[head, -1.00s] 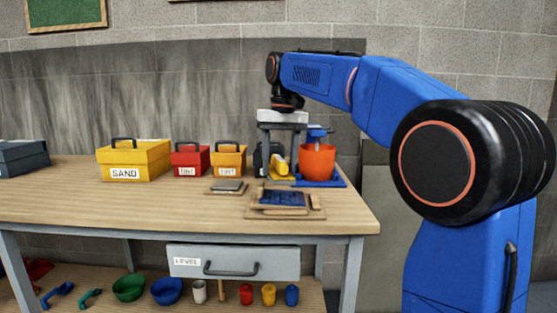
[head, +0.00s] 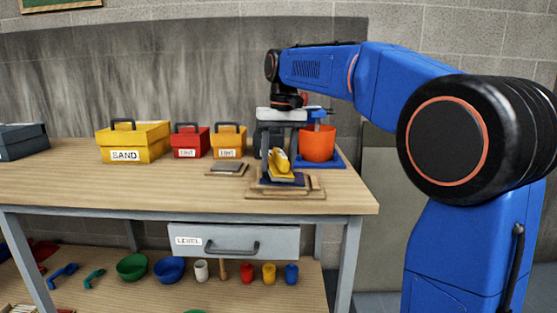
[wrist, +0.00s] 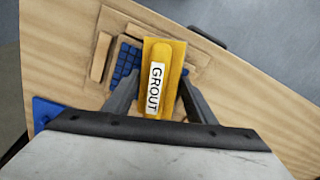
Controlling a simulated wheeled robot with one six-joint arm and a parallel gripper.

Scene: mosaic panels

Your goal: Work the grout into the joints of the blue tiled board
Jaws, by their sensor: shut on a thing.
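My gripper (wrist: 160,92) is shut on a yellow tool (wrist: 162,62) labelled GROUT, with one finger on either side of it. In the head view the yellow tool (head: 280,160) is over the tiled board (head: 312,187). I cannot tell whether it touches the tiles. The blue tiles (wrist: 125,66) show beside the tool in the wrist view, mostly on its left. The tool and my fingers hide the middle of the board. The board lies flat on the bench, with wooden strips around the tiles.
An orange bucket (head: 318,143) on a blue base stands just behind the board, close to my gripper. A small grey slab (head: 230,169) lies to the left. Yellow SAND (head: 133,143), red (head: 190,141) and orange (head: 229,140) boxes stand along the back. The bench's front left is clear.

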